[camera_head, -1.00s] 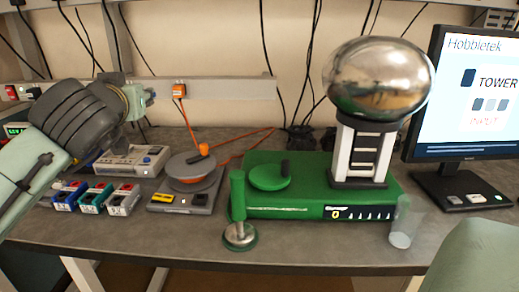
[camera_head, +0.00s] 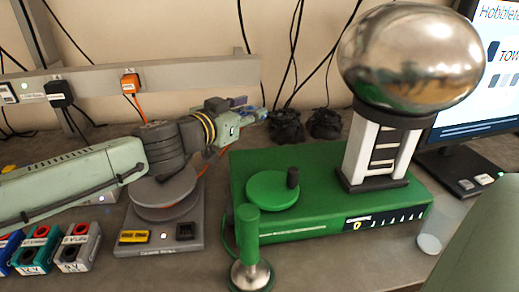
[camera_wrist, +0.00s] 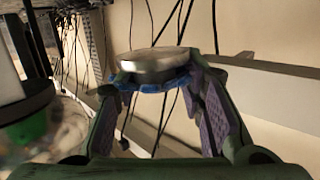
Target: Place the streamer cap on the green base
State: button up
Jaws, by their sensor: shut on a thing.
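The green base (camera_head: 330,222) is a long green box on the bench, with a round green plate (camera_head: 272,190) bearing a dark knob on its left half. My gripper (camera_head: 246,112) reaches in from the left, above and behind the base's back left corner. In the wrist view, its fingers (camera_wrist: 155,92) are shut on a round, silvery thing with a blue rim (camera_wrist: 152,64), which looks like the streamer cap. In the head view the held thing is small and partly hidden by the gripper. It is apart from the base.
A tower with a large chrome ball (camera_head: 412,58) stands on the base's right half. A green rod on a metal foot (camera_head: 250,274) stands in front. A grey turntable device (camera_head: 160,228) lies under my arm. A clear cup (camera_head: 432,238) and monitor (camera_head: 478,110) are at right.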

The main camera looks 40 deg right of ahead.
aim_at(252, 159)
jog(key=f, duration=0.3)
jog(key=d+f, duration=0.1)
jog(key=f, duration=0.1)
jog(key=shift+s+f, duration=0.2)
jog(key=shift+f, duration=0.15)
jog(key=shift+f+p, duration=0.45)
jog(key=shift+f, duration=1.95)
jog(key=shift+w+f, duration=0.1)
jog(key=shift+f, duration=0.05)
jog(key=o, duration=1.1)
jog(key=shift+a, duration=0.1)
jog(key=shift+r, duration=0.25)
jog(key=b+v, duration=0.3)
jog(key=v, duration=0.9)
jog(key=shift+w+f, duration=0.1)
jog(key=shift+f, duration=0.05)
